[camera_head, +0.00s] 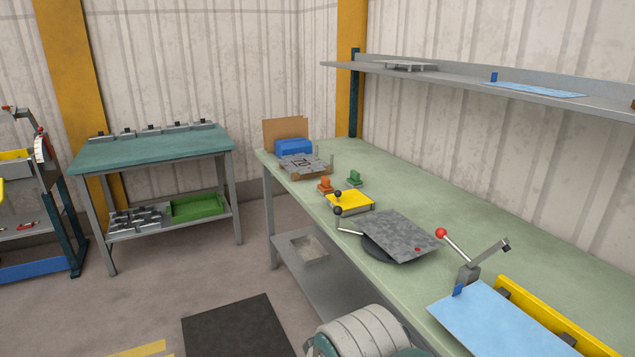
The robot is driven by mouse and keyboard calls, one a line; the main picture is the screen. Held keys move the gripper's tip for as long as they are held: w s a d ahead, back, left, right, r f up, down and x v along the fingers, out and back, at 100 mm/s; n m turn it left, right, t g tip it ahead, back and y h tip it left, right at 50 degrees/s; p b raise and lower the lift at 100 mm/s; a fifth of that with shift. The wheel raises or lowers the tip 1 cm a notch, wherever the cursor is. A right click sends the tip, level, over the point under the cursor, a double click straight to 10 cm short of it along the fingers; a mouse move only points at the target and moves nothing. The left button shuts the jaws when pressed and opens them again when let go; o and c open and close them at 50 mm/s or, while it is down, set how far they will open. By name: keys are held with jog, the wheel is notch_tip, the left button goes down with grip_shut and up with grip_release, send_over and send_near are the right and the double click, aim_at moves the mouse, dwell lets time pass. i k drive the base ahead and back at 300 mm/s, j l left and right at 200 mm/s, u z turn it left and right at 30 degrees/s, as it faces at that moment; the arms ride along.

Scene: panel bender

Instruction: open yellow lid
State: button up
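The yellow lid (350,200) is the flat yellow top of a small low box on the long pale green bench (500,235). It lies flat, and the box looks closed. Two dark ball knobs (338,210) show at its left side; I cannot tell whether both belong to the box, as one may be on the lever of the turntable in front. My gripper is not in view. A rounded grey and teal part at the bottom middle edge may be my own arm, well in front of the lid.
A dark grey plate (398,237) on a round base stands just in front of the lid. A red-knobbed lever (441,233) and blue sheet (495,322) are nearer right. A shelf (470,82) overhangs the bench's back.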

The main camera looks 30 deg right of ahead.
aim_at(353, 198)
jog(key=i+z, duration=0.2)
jog(key=i, duration=0.25)
jog(key=i+j+z, duration=0.25)
jog(key=i, duration=0.25)
jog(key=i+j+z, duration=0.2)
jog(key=i, duration=0.25)
jog(key=i+j+z, duration=0.25)
jog(key=i+z, duration=0.15)
jog(key=i+j+z, duration=0.6)
jog(key=j+z, duration=0.25)
